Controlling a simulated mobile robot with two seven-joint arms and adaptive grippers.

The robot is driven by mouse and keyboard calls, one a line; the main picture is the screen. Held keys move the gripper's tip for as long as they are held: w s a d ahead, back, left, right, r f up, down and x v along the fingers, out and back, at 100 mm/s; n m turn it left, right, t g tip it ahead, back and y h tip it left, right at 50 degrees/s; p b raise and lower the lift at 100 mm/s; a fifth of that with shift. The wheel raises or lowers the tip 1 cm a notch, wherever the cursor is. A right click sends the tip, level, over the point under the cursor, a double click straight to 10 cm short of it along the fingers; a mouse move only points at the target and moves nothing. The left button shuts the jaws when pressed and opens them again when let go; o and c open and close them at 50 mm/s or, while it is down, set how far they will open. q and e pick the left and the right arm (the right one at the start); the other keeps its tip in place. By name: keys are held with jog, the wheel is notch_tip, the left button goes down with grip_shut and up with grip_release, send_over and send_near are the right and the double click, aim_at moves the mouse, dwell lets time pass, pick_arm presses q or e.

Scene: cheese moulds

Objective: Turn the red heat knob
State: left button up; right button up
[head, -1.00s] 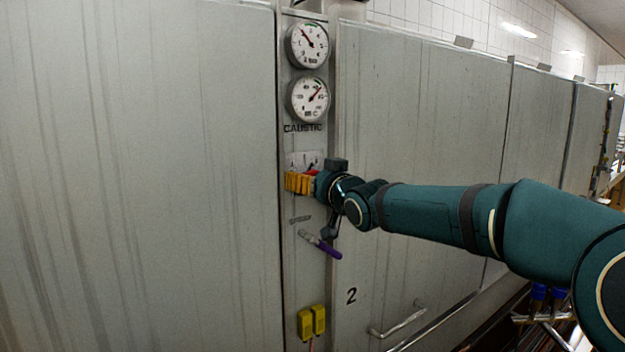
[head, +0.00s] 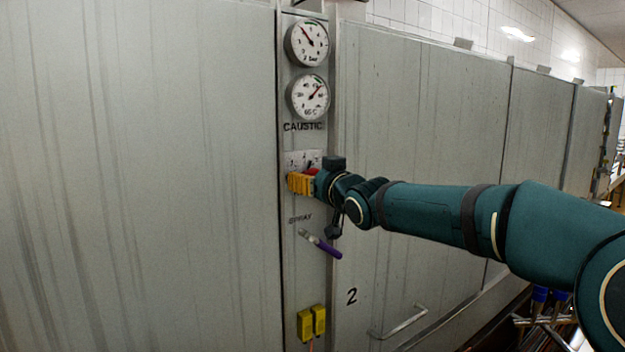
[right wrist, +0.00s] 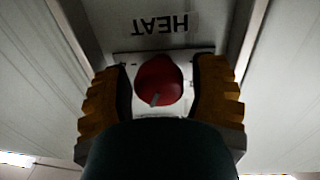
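A grey pointer mark shows on the knob's face. In the head view only a bit of red (head: 312,171) shows behind my gripper. My right gripper (right wrist: 160,92) has its yellow ribbed fingers on either side of the knob, with what look like narrow gaps between pads and knob. The same gripper (head: 300,183) is at the panel in the head view. My left gripper is not in view.
Two round gauges (head: 307,43) (head: 308,97) sit above the knob over the label CAUSTIC. Below are a purple-handled spray lever (head: 322,244) and yellow boxes (head: 312,322). Grey metal doors flank the panel; a bar handle (head: 398,322) sticks out at lower right.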

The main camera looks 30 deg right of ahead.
jog(key=shift+o, duration=0.4)
jog(key=s, duration=1.2)
jog(key=shift+d, duration=0.25)
jog(key=shift+f, duration=0.15)
jog(key=w+a+f+g+y, duration=0.1)
jog(key=w+a+f+g, duration=0.2)
jog(key=f, duration=0.9)
jog(key=a+f+m+g, duration=0.15)
jog(key=a+f, duration=0.35)
jog(key=f, duration=0.7)
jog(key=w+a+f+g+y, duration=0.15)
jog(key=a+f+g, duration=0.25)
jog(key=f, duration=0.8)
jog(key=s+a+f+g, duration=0.4)
jog(key=s+f, duration=0.6)
jog(key=f, duration=0.3)
jog(key=s+a+f+m+g, duration=0.1)
jog(key=s+a+f+g, duration=0.2)
jog(key=s+f, duration=0.7)
notch_tip(320, 180, down, 3)
jog(key=shift+s+a+r+g, duration=0.1)
jog(key=shift+s+a+g, duration=0.2)
jog(key=shift+a, duration=0.8)
